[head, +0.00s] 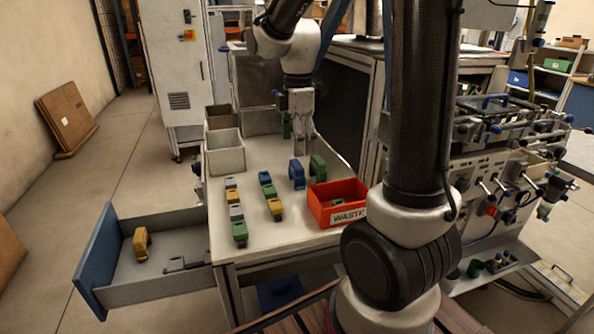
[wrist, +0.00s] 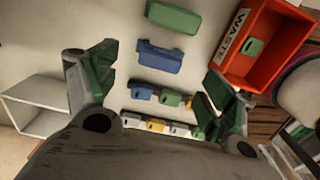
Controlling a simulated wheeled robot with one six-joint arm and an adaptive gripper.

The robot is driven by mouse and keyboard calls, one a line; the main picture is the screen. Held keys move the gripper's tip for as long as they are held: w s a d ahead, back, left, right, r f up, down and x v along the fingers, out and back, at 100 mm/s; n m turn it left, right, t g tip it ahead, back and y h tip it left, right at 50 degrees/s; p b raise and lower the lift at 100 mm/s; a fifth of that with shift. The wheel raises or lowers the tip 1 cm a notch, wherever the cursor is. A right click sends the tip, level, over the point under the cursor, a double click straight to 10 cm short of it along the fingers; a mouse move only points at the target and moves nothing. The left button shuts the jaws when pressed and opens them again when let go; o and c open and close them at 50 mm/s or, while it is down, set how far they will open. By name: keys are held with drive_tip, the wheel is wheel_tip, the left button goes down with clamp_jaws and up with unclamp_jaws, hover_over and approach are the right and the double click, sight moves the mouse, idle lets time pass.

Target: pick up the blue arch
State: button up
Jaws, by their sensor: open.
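The blue arch (head: 297,174) stands on the white tabletop, left of a green arch (head: 318,167) and the red waste bin (head: 325,213). In the wrist view the blue arch (wrist: 160,57) lies between and beyond my open fingers, with the green arch (wrist: 172,17) above it. My gripper (head: 306,143) hangs above the table, behind the blue arch in the head view. It is open and empty, and its two fingers are spread wide in the wrist view (wrist: 160,70). I see no contact with the arch.
Two rows of small coloured blocks (head: 269,191) run along the table's left part. Open grey boxes (head: 226,158) stand at the back left. An open drawer (head: 93,265) at the left holds a yellow arch (head: 141,243).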

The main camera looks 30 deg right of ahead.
sight(297, 163)
drive_tip(key=f, duration=0.7)
drive_tip(key=shift+a+f, duration=0.2)
drive_tip(key=shift+f, duration=0.05)
drive_tip(key=c, duration=1.2)
